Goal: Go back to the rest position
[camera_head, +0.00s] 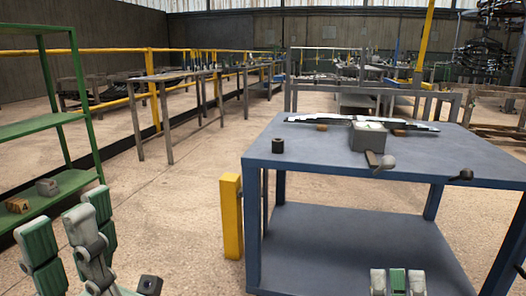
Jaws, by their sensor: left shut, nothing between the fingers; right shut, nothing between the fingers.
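My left gripper (84,240), grey with green pads, is at the bottom left, raised in front of the floor and the green rack. It is shut and holds nothing. My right gripper (397,281) shows only in part at the bottom edge, in front of the blue table's lower shelf. It is shut and empty, and the rest of it is cut off by the frame. Both grippers appear apart from the things on the table and rack.
A blue table (300,159) stands at the right. A green rack (40,128) is at the left. Floor between is clear.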

